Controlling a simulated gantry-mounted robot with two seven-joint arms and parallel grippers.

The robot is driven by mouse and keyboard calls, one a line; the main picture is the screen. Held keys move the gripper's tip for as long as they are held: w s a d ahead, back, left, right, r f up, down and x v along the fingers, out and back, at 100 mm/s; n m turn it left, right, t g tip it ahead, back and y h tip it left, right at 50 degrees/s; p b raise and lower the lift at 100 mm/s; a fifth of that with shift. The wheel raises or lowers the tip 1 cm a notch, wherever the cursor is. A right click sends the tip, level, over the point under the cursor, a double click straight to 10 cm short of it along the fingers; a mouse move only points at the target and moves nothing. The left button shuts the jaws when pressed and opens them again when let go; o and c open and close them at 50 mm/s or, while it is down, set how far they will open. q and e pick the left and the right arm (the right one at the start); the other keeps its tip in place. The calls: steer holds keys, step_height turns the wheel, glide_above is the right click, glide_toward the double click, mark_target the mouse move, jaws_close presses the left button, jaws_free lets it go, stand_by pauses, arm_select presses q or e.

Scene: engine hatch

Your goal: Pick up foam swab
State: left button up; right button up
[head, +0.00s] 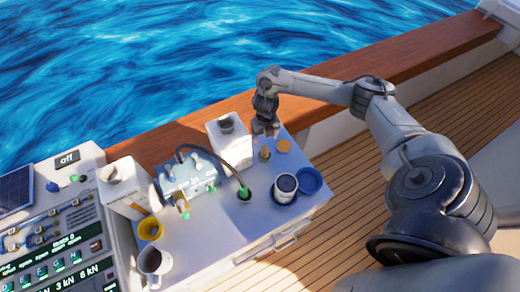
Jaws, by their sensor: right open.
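My right gripper (266,128) points down over the back right of the white hatch top (215,240), open, with its fingers small in the head view. Just below it stands a small tan-gold piece (264,154), apart from the fingers as far as I can see. It may be the foam swab, but it is too small to tell. No other thing in view is clearly a foam swab. My left gripper is not in view.
Near the gripper are a white container (229,141), an orange disc (284,146), a dark-topped white cup (285,186) and a blue cup (309,180). A black cable (212,155) arches from a blue-grey device (187,174). A yellow cup (151,228) and white mug (155,262) stand front left.

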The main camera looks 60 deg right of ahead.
steer(key=shift+w+d+f, duration=0.15)
steer(key=shift+w+f, duration=0.05)
steer(key=shift+f, duration=0.25)
glide_above(265, 149)
steer(key=f, duration=0.4)
steer(key=shift+a+f, duration=0.15)
steer(key=shift+a, duration=0.15)
steer(key=shift+d+f, duration=0.2)
steer(key=shift+f, duration=2.8)
steer(key=c, duration=1.2)
